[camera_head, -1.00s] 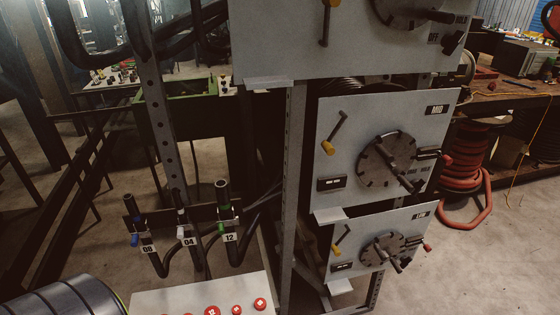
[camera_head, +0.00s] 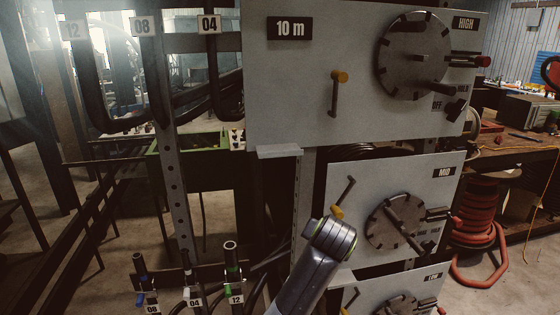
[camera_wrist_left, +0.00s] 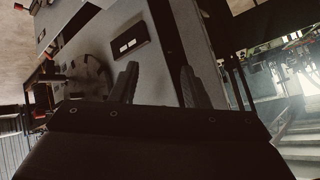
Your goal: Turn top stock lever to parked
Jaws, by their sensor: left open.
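The top panel (camera_head: 290,100), marked 10 m and HIGH, fills the upper right of the head view. A lever (camera_head: 335,95) with a yellow knob at its upper end and its bar hanging down stands on its face. To its right is a round notched disc (camera_head: 414,50) with a dark handle. A black knob (camera_head: 455,110) sits near the HOLD and OFF marks. In the left wrist view my left gripper (camera_wrist_left: 160,84) is open and empty, with a panel face (camera_wrist_left: 165,60) beyond its fingers. The yellow knob does not show there. My right gripper is out of view.
The MID panel (camera_head: 345,200) and the LOW panel (camera_head: 370,290) stand below, with similar discs and levers. A grey arm link of mine (camera_head: 328,245) overlaps the MID panel's lower left. Dark hoses (camera_head: 95,90) hang at left. A workbench (camera_head: 520,135) stands at right.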

